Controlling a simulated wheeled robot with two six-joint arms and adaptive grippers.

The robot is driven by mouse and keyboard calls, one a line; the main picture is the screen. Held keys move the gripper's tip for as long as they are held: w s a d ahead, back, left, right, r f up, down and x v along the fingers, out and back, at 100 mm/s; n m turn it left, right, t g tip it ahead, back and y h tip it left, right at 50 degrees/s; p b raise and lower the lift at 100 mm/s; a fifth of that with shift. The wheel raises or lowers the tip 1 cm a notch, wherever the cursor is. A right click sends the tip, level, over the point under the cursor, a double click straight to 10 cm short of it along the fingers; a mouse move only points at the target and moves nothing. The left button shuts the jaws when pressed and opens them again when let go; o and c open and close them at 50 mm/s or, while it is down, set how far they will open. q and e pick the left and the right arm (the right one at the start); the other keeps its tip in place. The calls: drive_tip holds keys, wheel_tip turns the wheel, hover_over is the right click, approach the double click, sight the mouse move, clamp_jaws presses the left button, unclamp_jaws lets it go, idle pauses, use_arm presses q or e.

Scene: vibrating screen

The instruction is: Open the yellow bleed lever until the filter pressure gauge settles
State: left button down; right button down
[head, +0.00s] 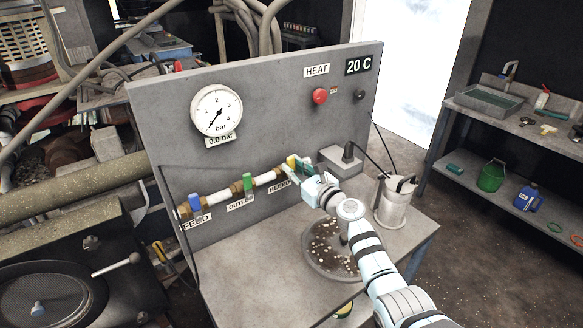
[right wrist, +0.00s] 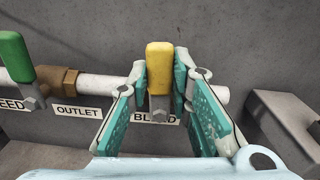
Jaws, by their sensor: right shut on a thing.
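The yellow bleed lever (right wrist: 159,65) stands upright on the white pipe above the BLEED label, which the gripper partly covers. It also shows in the head view (head: 291,161), partly hidden by my gripper. My right gripper (right wrist: 162,88) is shut on the lever, with a teal-padded finger on each side; in the head view it is at the right end of the pipe (head: 297,168). The round pressure gauge (head: 217,110) on the grey panel has its needle at the low end, and its plate reads 0.0 bar. My left gripper is not in view.
The blue feed lever (head: 196,201) and green outlet lever (head: 247,182) sit left along the pipe. A red HEAT button (head: 320,96) is above. A metal jug (head: 394,201) and a round dish of pale bits (head: 322,262) stand near my right arm.

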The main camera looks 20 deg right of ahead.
drive_tip(key=shift+d+f+m, duration=0.1)
drive_tip(key=shift+d+m, duration=0.05)
drive_tip(key=shift+m, duration=0.45)
drive_tip(key=c, duration=1.4)
unclamp_jaws()
drive_tip(key=shift+c, duration=0.2)
drive_tip(key=shift+d, duration=0.1)
drive_tip(key=v, duration=1.2)
drive_tip(key=shift+w, duration=0.1)
